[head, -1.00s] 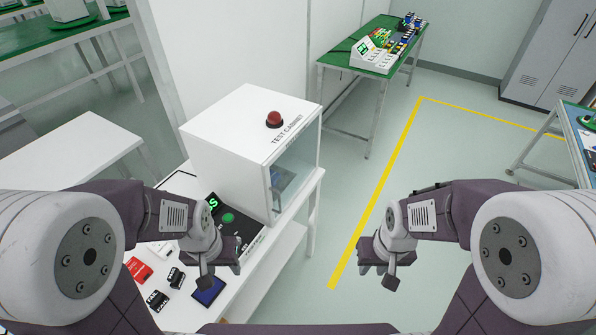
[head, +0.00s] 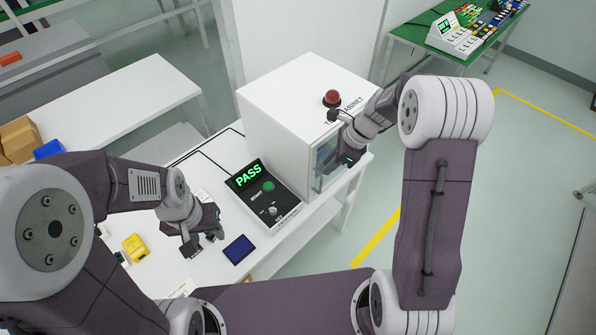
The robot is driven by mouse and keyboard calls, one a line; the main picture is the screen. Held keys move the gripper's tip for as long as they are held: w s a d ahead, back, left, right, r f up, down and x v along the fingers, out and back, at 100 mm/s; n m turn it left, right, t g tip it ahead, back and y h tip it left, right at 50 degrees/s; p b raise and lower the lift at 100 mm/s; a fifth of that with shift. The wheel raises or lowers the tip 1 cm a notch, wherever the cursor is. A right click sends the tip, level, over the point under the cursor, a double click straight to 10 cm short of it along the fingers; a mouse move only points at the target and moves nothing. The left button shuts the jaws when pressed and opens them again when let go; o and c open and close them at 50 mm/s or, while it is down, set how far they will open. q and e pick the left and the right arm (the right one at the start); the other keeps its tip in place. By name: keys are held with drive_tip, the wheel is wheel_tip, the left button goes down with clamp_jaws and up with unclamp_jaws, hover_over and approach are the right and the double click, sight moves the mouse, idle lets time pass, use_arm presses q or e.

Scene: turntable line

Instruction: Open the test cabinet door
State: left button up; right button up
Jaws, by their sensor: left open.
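The test cabinet (head: 275,110) is a white box on the white bench, with a red dome (head: 332,98) on top. Its glass door (head: 324,160) is on the face toward the right; it looks shut, but my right arm covers much of it and part of the label. My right gripper (head: 343,158) is right in front of the door; I cannot tell whether it touches the door or how its fingers stand. My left gripper (head: 204,242) is open and empty above the bench, left of the dark blue pad.
A black control box (head: 285,205) showing a green PASS stands on the bench before the cabinet. Near it are a dark blue pad (head: 239,250) and a yellow item (head: 136,247). A green table (head: 405,33) stands behind. Floor right of the bench is clear.

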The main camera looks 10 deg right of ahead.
approach(320, 192)
drive_tip(key=a+f, duration=0.1)
drive_tip(key=w+a+f, duration=0.1)
drive_tip(key=f, duration=0.1)
drive_tip(key=a+f, duration=0.1)
drive_tip(key=shift+w+a+f, duration=0.3)
drive_tip(key=shift+w+f, duration=0.1)
clamp_jaws()
drive_tip(key=shift+w+p, duration=0.1)
drive_tip(key=shift+p, duration=0.2)
idle(1.0)
